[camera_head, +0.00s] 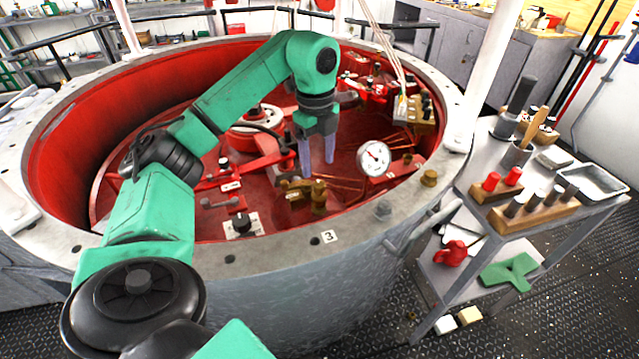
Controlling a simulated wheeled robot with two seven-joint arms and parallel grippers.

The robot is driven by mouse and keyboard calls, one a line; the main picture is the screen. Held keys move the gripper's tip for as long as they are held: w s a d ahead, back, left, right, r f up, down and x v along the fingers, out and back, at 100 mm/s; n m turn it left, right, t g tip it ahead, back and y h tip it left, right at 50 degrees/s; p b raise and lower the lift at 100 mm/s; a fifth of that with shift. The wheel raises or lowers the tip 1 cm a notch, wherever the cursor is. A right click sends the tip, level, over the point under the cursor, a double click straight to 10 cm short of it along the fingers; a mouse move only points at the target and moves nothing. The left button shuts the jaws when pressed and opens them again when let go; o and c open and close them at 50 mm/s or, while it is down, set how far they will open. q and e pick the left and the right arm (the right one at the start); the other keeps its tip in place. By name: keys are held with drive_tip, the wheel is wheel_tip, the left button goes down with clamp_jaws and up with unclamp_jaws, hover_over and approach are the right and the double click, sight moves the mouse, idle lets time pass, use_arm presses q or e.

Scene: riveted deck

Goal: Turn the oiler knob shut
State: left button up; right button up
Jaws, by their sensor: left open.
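My left arm reaches over the rim of a round red-lined pit. My left gripper (319,166) points down inside it, fingers apart with nothing seen between them. Just below and left of the fingertips is a brass fitting (303,190) with several knobs, possibly the oiler; I cannot tell which knob is the oiler's or how far it is turned. The fingers look apart from it, though the depth is hard to judge. A black knob (241,222) on a pale plate sits further left near the front rim. My right gripper is not in view.
The pit's grey rim (290,246) curves round the front. A white dial gauge (373,158) stands right of the gripper, and thin copper pipes lie behind it. A red bar (250,170) is to the left. A tool cart (535,235) stands outside at right.

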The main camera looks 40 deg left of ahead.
sight(319, 184)
use_arm(q)
wheel_tip(319, 184, down, 6)
drive_tip(key=shift+r, duration=0.2)
drive_tip(key=shift+w+f, duration=0.1)
drive_tip(key=shift+f, duration=0.4)
clamp_jaws()
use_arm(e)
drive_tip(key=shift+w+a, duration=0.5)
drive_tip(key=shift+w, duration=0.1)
